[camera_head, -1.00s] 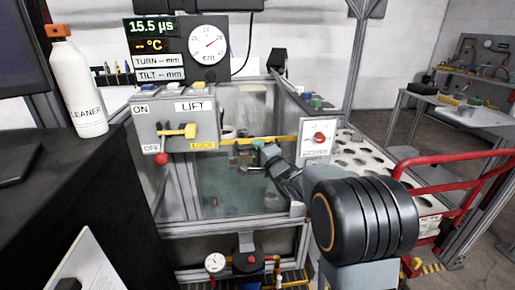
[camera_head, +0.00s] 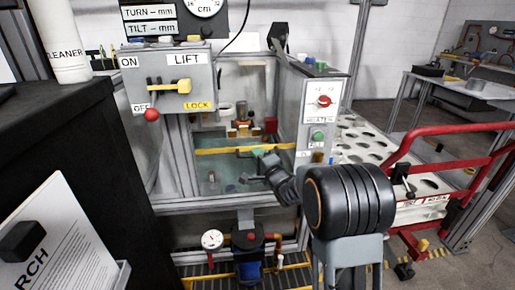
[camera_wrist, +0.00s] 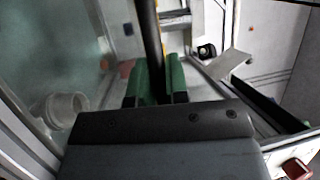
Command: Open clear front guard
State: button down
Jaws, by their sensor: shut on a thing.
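The clear front guard (camera_head: 215,180) spans the front of the grey-framed tank, with a yellow strip (camera_head: 222,151) along its top edge. Its top edge sits well below the LOCK label, and the tank interior shows above it. My gripper (camera_head: 259,153) is at the guard's right part, just below the strip. In the wrist view, the green fingers (camera_wrist: 155,82) are shut on a dark bar (camera_wrist: 151,35), which appears to be the guard's handle. My wrist hides part of the guard's right side.
A LIFT/LOCK panel (camera_head: 168,78) with a yellow lever and red knob is at upper left. A grey panel with a red knob (camera_head: 325,101) stands close right of my gripper. A red rail (camera_head: 450,130) is further right. A gauge (camera_head: 212,240) sits below.

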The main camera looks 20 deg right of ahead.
notch_tip(320, 180, down, 14)
jog(key=b, duration=0.7)
jog(key=shift+r, duration=0.15)
jog(key=c, duration=1.1)
grip_release()
jog(key=shift+c, duration=0.2)
jog(key=shift+s, duration=0.1)
jog(key=p+v, duration=0.2)
jog(key=v, duration=1.1)
jog(key=shift+s, duration=0.25)
jog(key=shift+d, duration=0.1)
jog(key=shift+r+p, duration=0.15)
jog(key=shift+p, duration=0.15)
